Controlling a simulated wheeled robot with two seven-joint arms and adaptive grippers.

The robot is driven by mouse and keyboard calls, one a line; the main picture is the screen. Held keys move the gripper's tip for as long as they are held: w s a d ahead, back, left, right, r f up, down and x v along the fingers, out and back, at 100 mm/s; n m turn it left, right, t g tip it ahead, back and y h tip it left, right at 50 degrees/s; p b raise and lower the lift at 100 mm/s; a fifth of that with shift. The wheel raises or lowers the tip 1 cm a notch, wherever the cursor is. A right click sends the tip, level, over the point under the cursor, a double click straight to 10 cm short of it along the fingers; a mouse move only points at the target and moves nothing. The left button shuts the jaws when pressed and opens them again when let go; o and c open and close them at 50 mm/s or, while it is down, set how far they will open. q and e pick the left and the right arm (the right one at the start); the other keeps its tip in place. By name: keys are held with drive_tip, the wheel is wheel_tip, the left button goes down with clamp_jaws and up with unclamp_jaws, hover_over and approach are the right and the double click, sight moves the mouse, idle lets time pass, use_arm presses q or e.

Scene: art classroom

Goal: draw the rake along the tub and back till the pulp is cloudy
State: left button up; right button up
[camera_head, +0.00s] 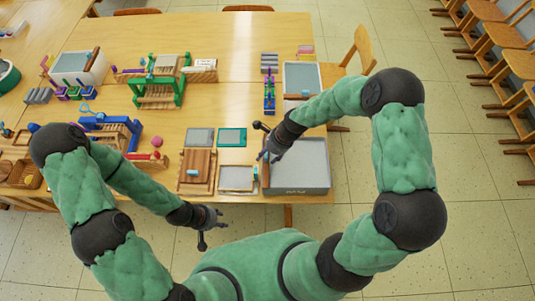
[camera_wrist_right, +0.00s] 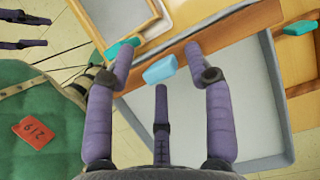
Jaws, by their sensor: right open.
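The grey tub (camera_head: 315,180) stands at the table's front right edge, filled with pale, flat-looking pulp (camera_head: 300,158). The rake, a wooden bar (camera_head: 265,174) with a light blue grip, lies along the tub's left side. In the right wrist view the bar (camera_wrist_right: 238,36) runs diagonally along the tub's side, its blue grip (camera_wrist_right: 160,69) between my fingertips. My right gripper (camera_head: 270,154) is open over the rake; I cannot tell whether the fingers touch the grip. My left gripper (camera_head: 205,232) is open and empty in front of the table edge.
A framed screen (camera_head: 237,178) and a wooden board (camera_head: 196,170) lie left of the tub. A grey tray (camera_head: 302,76) with another wooden bar is behind it. A green rack (camera_head: 160,90) and a blue rack (camera_head: 110,130) stand further left. Bare tabletop (camera_head: 225,100) lies mid-table.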

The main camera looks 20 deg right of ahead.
drive_tip(key=shift+c, duration=0.3)
clamp_jaws()
drive_tip(key=shift+d, duration=0.15)
drive_tip(key=s+d, duration=0.3)
drive_tip(key=d, duration=0.7)
drive_tip(key=s+d+p, duration=0.1)
drive_tip(key=s+d, duration=0.2)
drive_tip(key=d, duration=0.8)
drive_tip(key=shift+s+d+p, duration=0.2)
drive_tip(key=shift+p, duration=0.1)
drive_tip(key=shift+o, duration=0.3)
unclamp_jaws()
drive_tip(key=shift+d, duration=0.1)
drive_tip(key=shift+r, duration=0.1)
